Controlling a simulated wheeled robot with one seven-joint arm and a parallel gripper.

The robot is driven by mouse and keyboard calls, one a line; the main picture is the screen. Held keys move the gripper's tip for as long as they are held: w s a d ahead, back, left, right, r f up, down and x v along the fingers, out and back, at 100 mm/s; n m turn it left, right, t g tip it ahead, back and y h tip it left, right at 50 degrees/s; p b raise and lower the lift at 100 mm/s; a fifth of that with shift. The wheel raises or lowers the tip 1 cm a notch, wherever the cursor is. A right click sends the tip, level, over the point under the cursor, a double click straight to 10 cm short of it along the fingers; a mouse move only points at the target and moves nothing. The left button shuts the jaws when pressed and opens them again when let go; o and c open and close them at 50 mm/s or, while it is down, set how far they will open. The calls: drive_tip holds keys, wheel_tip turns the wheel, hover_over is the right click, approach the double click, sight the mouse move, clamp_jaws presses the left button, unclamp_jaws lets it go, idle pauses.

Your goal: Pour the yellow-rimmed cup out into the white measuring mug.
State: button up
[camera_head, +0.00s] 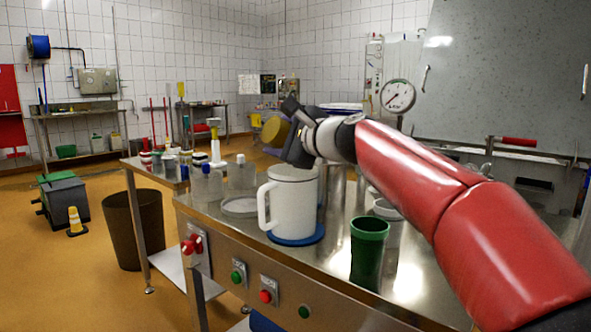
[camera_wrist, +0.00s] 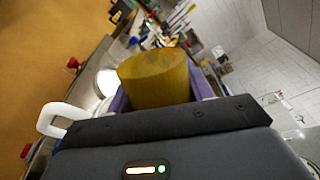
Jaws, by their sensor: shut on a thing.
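The white measuring mug (camera_head: 293,208) stands upright on a round blue mat (camera_head: 297,240) near the front edge of the steel table, handle to the left. My gripper (camera_head: 288,140) is above the mug and shut on the yellow-rimmed cup (camera_head: 273,132), which looks tilted. In the wrist view the cup (camera_wrist: 157,80) shows as a yellow-brown cylinder between purple-grey fingers (camera_wrist: 120,102). The mug's handle (camera_wrist: 58,118) shows at the left there; most of the mug is hidden behind my gripper. The cup's contents and any flow cannot be seen.
A green cup (camera_head: 367,254) stands right of the mug, with a grey cup (camera_head: 388,222) behind it. A shallow clear dish (camera_head: 239,207) and clear beakers (camera_head: 241,178) stand left of the mug. A pressure gauge (camera_head: 397,96) rises behind my arm.

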drive_tip(key=shift+w+d+r+m+p, duration=0.15)
drive_tip(key=shift+w+d+m+p, duration=0.1)
drive_tip(key=shift+m, duration=0.35)
drive_tip(key=shift+w+d+r+m+p, duration=0.15)
drive_tip(key=shift+d+m, duration=0.1)
drive_tip(key=shift+m, duration=0.35)
idle(0.5)
idle(0.7)
